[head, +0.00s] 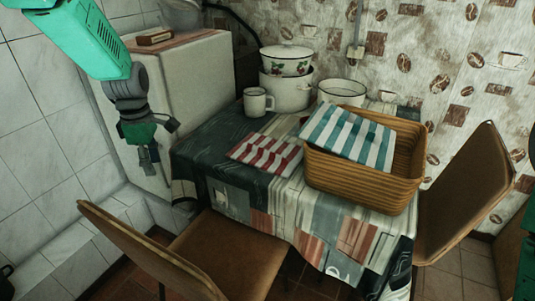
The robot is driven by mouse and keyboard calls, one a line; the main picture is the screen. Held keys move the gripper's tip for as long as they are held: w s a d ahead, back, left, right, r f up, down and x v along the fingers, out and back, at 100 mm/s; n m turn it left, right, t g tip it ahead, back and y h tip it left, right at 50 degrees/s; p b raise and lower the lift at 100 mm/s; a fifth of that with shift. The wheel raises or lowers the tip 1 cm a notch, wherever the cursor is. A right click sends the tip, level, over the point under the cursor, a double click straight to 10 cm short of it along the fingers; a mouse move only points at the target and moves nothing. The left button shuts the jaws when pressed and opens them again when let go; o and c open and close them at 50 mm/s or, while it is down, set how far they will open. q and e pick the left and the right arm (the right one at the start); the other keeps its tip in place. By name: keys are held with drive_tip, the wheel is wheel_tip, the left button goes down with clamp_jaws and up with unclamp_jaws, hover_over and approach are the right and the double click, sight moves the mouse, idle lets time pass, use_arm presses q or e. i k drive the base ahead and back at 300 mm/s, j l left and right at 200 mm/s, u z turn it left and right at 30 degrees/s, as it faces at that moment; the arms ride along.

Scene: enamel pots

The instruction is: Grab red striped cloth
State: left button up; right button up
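The red and white striped cloth (266,154) lies flat on the table, left of the wicker basket and in front of the mug. A teal and white striped cloth (349,136) lies over the left part of the basket (362,189). My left gripper (154,153) hangs left of the table, in front of the white cabinet and apart from the red striped cloth. It looks empty, but its finger spacing is too small and dark to read. My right gripper is not in view; only green parts of my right arm show at the right edge.
The table (255,210) has a patterned cover. Enamel pots (286,92), a bowl (341,91) and a mug (257,102) stand at its back. One brown chair (225,255) is in front, another (465,195) at right. A white cabinet (190,85) stands at left.

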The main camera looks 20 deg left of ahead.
sight(276, 157)
drive_tip(key=j+z, duration=0.3)
drive_tip(key=i+j+z, duration=0.1)
drive_tip(key=j+z, duration=0.2)
drive_tip(key=j, duration=0.15)
drive_tip(key=i+j+z, duration=0.1)
drive_tip(key=j+z, duration=0.55)
drive_tip(key=z, duration=0.15)
drive_tip(key=i, duration=0.05)
